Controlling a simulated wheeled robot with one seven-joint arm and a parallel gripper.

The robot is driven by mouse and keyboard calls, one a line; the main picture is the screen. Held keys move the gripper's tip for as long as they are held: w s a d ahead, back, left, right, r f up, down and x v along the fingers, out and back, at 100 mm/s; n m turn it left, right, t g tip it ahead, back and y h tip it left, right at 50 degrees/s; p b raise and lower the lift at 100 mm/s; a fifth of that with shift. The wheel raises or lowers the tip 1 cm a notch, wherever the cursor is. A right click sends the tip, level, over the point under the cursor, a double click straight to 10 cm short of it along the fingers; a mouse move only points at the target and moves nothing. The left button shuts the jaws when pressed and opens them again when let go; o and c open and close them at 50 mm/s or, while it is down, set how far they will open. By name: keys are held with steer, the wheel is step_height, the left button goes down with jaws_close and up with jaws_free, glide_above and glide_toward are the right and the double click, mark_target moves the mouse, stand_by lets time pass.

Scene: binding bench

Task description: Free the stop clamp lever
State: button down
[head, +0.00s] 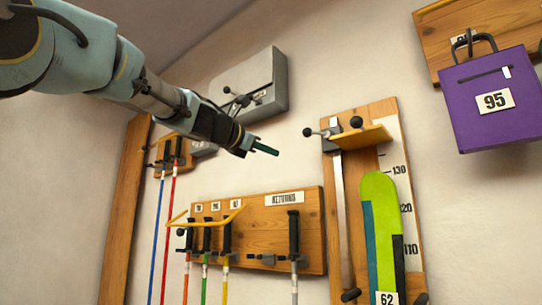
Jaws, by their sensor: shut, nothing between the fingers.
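The stop clamp (333,135) is a grey block at the top of a wooden measuring board. A short lever (319,132) with a black ball end sticks out from the block to the left. I cannot tell from this view whether the clamp is tight. My gripper (268,150) is shut and empty, its dark fingers pointing right toward the board. In the picture it is left of the lever and slightly lower, apart from it.
A green snowboard (379,215) tagged 62 stands against the measuring board (328,190), under the stop plate. A grey wall box (262,75) is above my gripper. A returns rack (312,225) with poles is below.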

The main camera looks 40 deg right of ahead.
mark_target(315, 133)
steer(key=shift+s+a+r+n+h, duration=0.1)
steer(key=shift+s+r+n+h, duration=0.05)
steer(key=shift+r, duration=0.4)
steer(key=shift+s+a+r+n+h, duration=0.1)
steer(key=shift+r+n+h, duration=0.05)
steer(key=shift+r, duration=0.35)
steer(key=shift+d, duration=0.15)
steer(key=d+r+p, duration=0.4)
steer(key=d+p, duration=0.5)
steer(key=d, duration=0.1)
steer(key=shift+w+d, duration=0.4)
steer(key=shift+w, duration=0.05)
